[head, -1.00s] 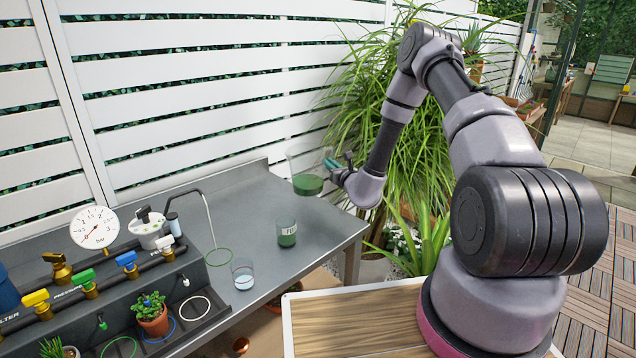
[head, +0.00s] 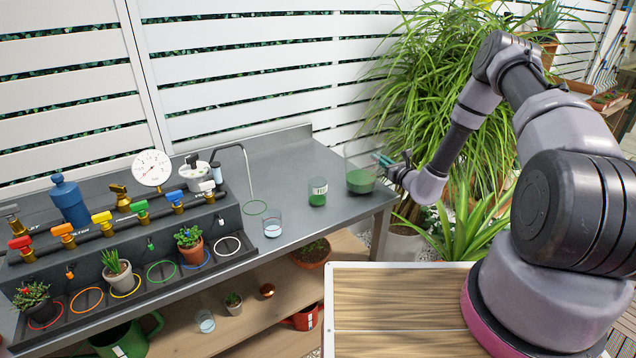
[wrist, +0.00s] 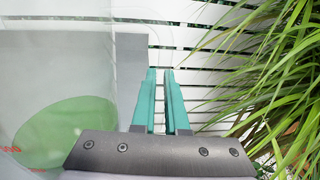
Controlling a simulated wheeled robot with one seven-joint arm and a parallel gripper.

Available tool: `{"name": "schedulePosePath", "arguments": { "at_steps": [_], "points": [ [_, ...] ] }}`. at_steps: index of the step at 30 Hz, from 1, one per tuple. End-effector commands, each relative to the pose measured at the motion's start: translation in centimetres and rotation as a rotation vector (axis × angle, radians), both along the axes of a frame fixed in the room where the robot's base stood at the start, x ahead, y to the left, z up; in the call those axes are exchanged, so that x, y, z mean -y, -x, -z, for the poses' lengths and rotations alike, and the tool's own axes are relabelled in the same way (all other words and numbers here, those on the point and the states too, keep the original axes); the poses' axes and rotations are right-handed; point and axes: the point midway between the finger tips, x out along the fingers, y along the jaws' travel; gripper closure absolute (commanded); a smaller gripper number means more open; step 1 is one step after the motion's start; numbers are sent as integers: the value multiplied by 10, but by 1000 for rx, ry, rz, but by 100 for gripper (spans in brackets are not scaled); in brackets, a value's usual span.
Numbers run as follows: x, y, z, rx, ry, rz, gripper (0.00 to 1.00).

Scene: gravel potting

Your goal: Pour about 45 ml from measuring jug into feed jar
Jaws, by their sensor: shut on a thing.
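The measuring jug (head: 360,181) is clear, with green liquid in its lower part. My gripper (head: 385,161) is shut on its right side. The jug looks about upright; I cannot tell its exact clearance above the bench. The feed jar (head: 318,191) is a small clear jar with a partly readable white label and green liquid inside. It stands on the bench, left of the jug and apart from it. In the wrist view, the jug (wrist: 70,128) fills the left side, its liquid a green oval, beside the teal fingers of my gripper (wrist: 161,90).
A clear beaker (head: 272,226) with pale blue liquid stands left of the jar. Valves and potted plants line the bench's left. A leafy plant (head: 440,90) stands behind my arm. Bare bench (head: 285,165) lies behind the jar.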

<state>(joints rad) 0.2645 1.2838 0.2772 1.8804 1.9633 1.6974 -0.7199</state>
Motion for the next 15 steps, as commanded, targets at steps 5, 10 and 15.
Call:
{"name": "schedulePosePath", "arguments": {
  "at_steps": [5,10,15],
  "points": [
    [-2,1,-11,33,56,0,100],
    [-6,2,-24,80,142,0,100],
    [-12,6,-37,133,240,1,100]
  ]
}}
